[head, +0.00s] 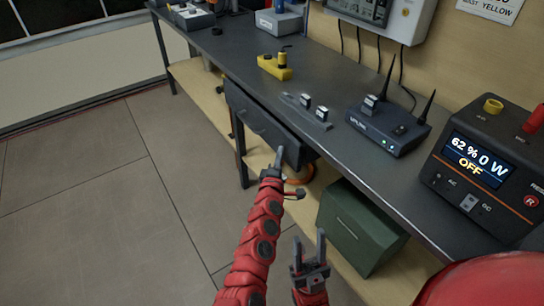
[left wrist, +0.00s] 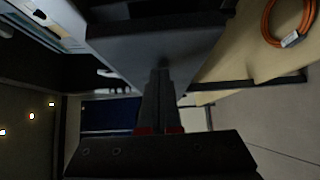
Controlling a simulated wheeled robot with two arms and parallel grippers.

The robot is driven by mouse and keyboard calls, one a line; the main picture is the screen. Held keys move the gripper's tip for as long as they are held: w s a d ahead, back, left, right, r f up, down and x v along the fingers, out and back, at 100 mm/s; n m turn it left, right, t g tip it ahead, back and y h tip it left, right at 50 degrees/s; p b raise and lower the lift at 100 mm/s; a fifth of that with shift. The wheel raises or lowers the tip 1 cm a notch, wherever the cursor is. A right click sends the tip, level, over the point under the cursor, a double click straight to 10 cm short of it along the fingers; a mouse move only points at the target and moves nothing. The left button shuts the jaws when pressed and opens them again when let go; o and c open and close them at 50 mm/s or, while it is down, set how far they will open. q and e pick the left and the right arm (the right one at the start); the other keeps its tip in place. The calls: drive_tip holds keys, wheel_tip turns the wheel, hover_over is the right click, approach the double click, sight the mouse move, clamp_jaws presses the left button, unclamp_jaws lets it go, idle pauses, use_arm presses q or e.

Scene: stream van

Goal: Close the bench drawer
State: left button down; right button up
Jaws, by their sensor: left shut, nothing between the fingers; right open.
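The bench drawer (head: 258,122) is a dark box front under the edge of the dark bench top. It seems to stand a little out from the bench; how far is hard to tell. My left gripper (head: 279,155) is shut and empty, with its fingertips at the right end of the drawer front. In the left wrist view my shut fingers (left wrist: 160,80) point at a dark panel (left wrist: 150,45), apparently the drawer front. I cannot tell whether they touch it. My right gripper (head: 308,242) is open and empty, lower in the head view, beside the green box.
The bench top (head: 235,60) carries a router (head: 388,128), a power station (head: 485,165) and a yellow tool (head: 274,68). A green box (head: 360,225) stands on the lower shelf. An orange cable coil (left wrist: 290,20) shows in the left wrist view. The floor (head: 90,190) at left is clear.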

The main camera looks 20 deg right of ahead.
use_arm(q)
drive_tip(key=shift+w+d, duration=0.25)
drive_tip(key=shift+d, duration=0.65)
drive_tip(key=shift+r, duration=0.1)
drive_tip(key=shift+d+r, duration=0.1)
drive_tip(key=shift+d, duration=0.1)
